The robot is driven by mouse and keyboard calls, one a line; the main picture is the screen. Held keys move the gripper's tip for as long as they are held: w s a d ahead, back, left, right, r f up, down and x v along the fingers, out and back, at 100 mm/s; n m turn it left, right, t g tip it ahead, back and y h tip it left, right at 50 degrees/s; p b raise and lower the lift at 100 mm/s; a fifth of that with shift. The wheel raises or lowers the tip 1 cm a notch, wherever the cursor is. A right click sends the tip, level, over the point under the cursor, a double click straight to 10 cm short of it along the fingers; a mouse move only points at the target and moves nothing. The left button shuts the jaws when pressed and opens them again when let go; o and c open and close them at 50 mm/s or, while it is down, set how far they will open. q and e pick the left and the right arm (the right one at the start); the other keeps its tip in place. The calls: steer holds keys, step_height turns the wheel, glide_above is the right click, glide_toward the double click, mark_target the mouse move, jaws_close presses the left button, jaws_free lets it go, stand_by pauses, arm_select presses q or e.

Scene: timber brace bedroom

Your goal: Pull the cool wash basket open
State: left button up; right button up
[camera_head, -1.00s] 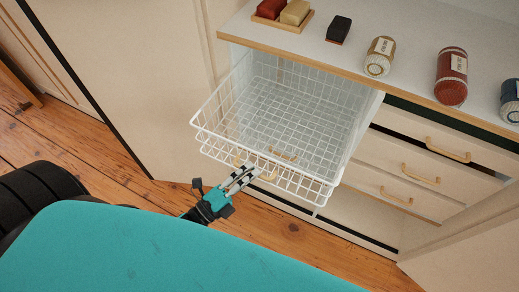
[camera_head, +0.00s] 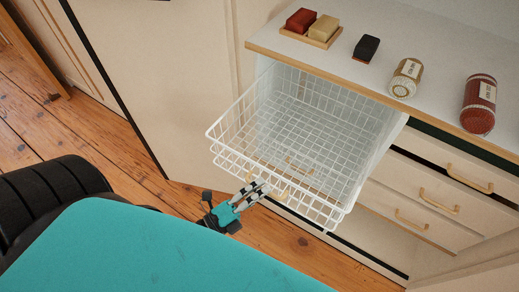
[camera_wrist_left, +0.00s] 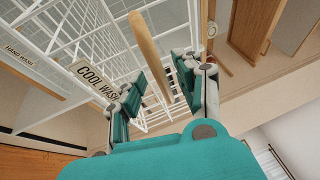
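The cool wash basket (camera_head: 222,150) is a white wire basket that stands well out of the cabinet in the head view. Its label "COOL WASH" (camera_wrist_left: 92,79) shows in the left wrist view. Its wooden bar handle (camera_wrist_left: 148,48) is on the front. My left gripper (camera_head: 260,186) is at the middle of the basket front. In the left wrist view its fingers (camera_wrist_left: 158,90) are apart, with the handle between them and gaps visible on both sides. The gripper hides part of the handle in the head view. My right gripper is not in view.
A countertop (camera_head: 335,62) above holds a soap tray (camera_head: 325,44), a dark block (camera_head: 367,47) and jars (camera_head: 406,78). Drawers with wooden handles (camera_head: 440,201) are on the right. A "HAND WASH" label (camera_wrist_left: 20,58) shows in the left wrist view. Wooden floor lies below.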

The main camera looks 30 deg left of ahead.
arm_select(q)
steer(key=v, duration=1.2)
steer(key=shift+f, duration=0.1)
